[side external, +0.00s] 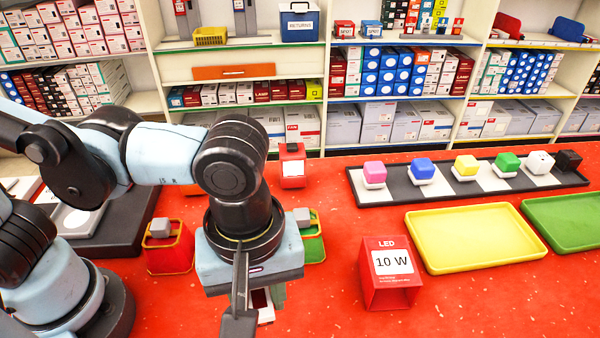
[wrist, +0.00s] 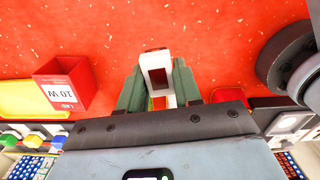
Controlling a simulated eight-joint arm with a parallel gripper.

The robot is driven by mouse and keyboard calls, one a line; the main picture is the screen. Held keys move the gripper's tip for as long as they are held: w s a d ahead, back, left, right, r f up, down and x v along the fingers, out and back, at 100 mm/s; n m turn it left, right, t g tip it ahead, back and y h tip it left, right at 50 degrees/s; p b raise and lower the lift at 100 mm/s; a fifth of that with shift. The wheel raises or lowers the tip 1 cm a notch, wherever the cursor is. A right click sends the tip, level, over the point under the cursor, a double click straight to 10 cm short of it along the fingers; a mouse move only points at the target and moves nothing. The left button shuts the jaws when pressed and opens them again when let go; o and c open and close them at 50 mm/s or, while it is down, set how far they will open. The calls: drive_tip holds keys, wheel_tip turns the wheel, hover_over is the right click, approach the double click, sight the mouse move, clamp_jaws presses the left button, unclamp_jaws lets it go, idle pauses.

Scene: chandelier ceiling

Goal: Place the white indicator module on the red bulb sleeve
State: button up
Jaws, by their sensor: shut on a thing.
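My gripper (wrist: 158,88) is shut on a white frame-shaped piece (wrist: 157,62), which looks like the white indicator module. It has a dark red opening in its face. In the side view the wrist hides most of the gripper, and only part of the white module (side external: 262,304) shows below it. The red bulb sleeve (side external: 380,298), marked LED 10 W, stands on the red table to the right of my gripper, apart from it. It also shows at the left of the wrist view (wrist: 62,72). Whether the module touches the table is unclear.
A red module (side external: 168,250) and a green module (side external: 315,246), each with a grey block, stand beside my arm. A red device (side external: 292,167) stands behind. A strip of coloured cubes (side external: 400,194), a yellow tray (side external: 470,238) and a green tray (side external: 570,225) lie right. Shelves line the back.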

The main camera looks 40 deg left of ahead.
drive_tip(key=w+d+r+m, duration=0.2)
drive_tip(key=w+d+r, duration=0.6)
drive_tip(key=d, duration=0.4)
hover_over(390, 256)
wheel_tip(390, 256, down, 8)
drive_tip(key=shift+s+r, duration=0.1)
drive_tip(key=shift+r, duration=0.15)
drive_tip(key=shift+f, duration=2.1)
drive_tip(key=o, duration=0.6)
drive_tip(key=shift+f, duration=0.15)
drive_tip(key=o, duration=0.4)
